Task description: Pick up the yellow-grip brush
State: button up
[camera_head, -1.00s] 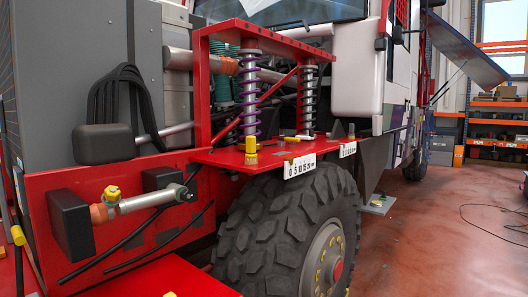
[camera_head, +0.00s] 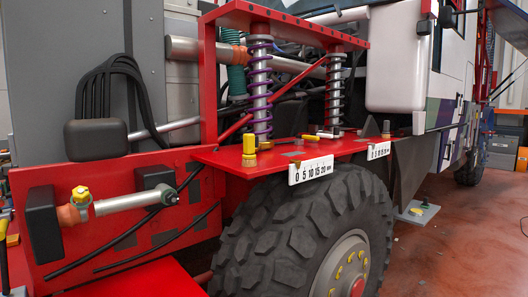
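A small yellow-handled item (camera_head: 310,138) lies on the red fender shelf between the two spring dampers; it may be the yellow-grip brush, but it is too small to be sure. My gripper is not in view.
The red shelf (camera_head: 225,160) sits above a large tyre (camera_head: 300,235), with white scale plates (camera_head: 311,170) on its front edge. A red frame (camera_head: 208,85) and spring dampers (camera_head: 260,90) rise over it. Open red floor (camera_head: 465,235) lies to the right.

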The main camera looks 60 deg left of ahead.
aim_at(249, 157)
jog(key=u, duration=0.15)
jog(key=i, duration=0.6)
jog(key=u, duration=0.8)
jog(key=k, duration=0.25)
jog(key=u, duration=2.85)
